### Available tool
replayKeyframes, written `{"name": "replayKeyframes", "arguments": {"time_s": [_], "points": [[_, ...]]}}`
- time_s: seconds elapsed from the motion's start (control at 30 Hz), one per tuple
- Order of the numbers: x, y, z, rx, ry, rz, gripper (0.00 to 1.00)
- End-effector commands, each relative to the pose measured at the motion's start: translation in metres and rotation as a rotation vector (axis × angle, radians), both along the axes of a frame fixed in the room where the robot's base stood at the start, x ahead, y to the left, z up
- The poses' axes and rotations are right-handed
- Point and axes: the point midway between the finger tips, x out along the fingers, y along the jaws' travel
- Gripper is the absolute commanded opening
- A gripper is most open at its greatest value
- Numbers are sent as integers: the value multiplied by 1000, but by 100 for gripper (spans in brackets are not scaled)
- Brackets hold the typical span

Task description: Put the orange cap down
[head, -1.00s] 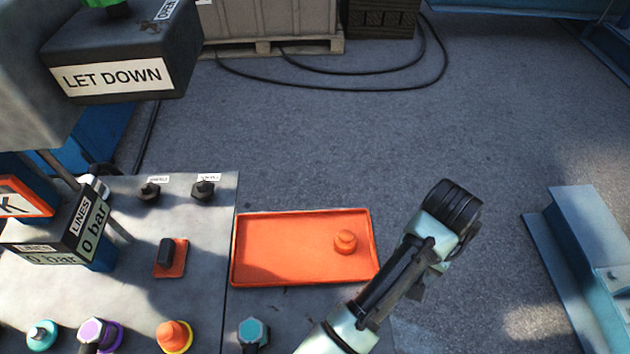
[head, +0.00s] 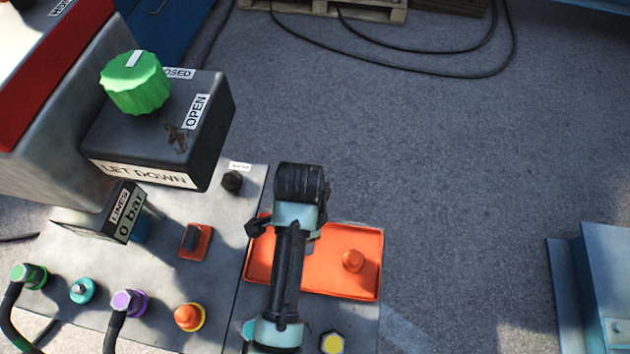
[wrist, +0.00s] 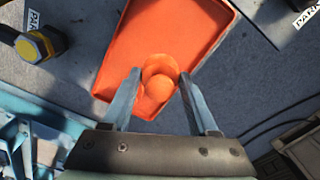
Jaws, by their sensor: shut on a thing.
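In the wrist view the two fingers of my gripper (wrist: 160,73) are closed on an orange cap (wrist: 158,88), with the orange tray (wrist: 185,28) below it. In the head view my arm covers the left part of the tray (head: 322,290), and the fingers and held cap are hidden behind it. Another orange cap (head: 353,261) stands upright in the right half of the tray. In the wrist view I cannot clearly tell it apart from the held one. The height of the held cap above the tray is unclear.
On the grey panel left of the tray are an orange cap on a yellow ring (head: 188,316), a purple connector (head: 128,303) and a teal one (head: 82,290). A yellow-topped fitting (head: 331,343) sits below the tray. The let-down box (head: 165,130) rises at upper left.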

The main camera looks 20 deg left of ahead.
Motion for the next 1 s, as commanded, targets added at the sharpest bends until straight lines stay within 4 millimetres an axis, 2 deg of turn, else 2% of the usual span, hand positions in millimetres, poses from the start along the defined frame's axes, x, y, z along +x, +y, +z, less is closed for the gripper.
{"name": "replayKeyframes", "arguments": {"time_s": [0.07, 0.17, 0.4, 0.57, 0.8, 1.0], "points": [[-6, 4, 5, -1, -1, -33, 0], [-9, 6, -3, 0, 1, -60, 0], [-10, 6, -48, 0, 3, -65, 0], [-9, 6, -62, 1, 1, -65, 0], [-9, 6, -94, 1, 2, -66, 0], [-9, 6, -96, 1, -1, -66, 0]]}}
